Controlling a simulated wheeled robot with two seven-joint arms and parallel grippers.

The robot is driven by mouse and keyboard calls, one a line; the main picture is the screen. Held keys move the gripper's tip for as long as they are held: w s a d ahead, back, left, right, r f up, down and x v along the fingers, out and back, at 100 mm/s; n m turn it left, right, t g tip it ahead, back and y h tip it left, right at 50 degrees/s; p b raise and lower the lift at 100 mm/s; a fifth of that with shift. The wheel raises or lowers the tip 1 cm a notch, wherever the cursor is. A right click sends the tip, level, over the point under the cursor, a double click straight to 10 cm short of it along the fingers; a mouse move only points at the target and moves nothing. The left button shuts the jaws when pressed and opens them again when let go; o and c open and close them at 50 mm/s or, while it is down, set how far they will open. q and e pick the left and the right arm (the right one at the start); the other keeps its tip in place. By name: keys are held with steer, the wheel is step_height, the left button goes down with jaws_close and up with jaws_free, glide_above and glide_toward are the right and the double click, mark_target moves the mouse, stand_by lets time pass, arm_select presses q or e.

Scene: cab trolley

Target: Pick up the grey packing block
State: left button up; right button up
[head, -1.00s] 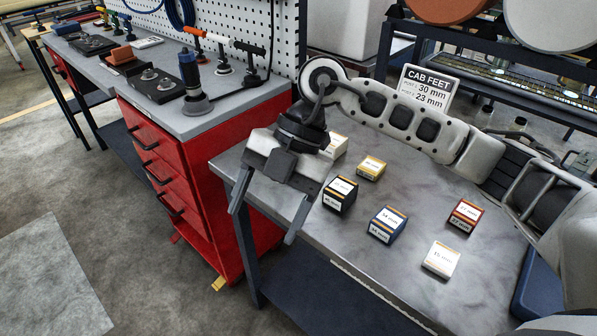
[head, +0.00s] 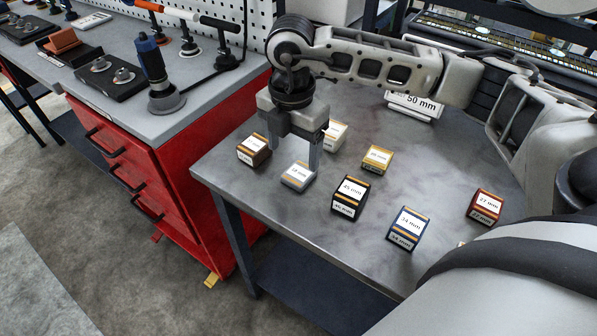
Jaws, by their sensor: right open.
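The grey packing block (head: 298,177), with a white label and a yellow-orange stripe, sits on the left part of the grey table (head: 300,232). My right gripper (head: 294,161) is open and points down over this block. One finger shows at the block's far left and the other at its right side. Whether the fingers touch the block, I cannot tell. Nothing is held in the jaws. My left gripper is not in view.
Close by stand a brown block (head: 254,151) on the left and a white block (head: 336,136) behind. Yellow (head: 377,158), black (head: 349,197), blue (head: 408,229) and red (head: 485,207) blocks stand farther right. A red cabinet (head: 165,170) is left of the table.

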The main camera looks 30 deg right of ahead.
mark_target(295, 178)
steer(key=shift+s+f+p, duration=0.15)
steer(key=shift+f+p, duration=0.4)
steer(key=shift+f, duration=2.85)
steer(key=c, duration=1.1)
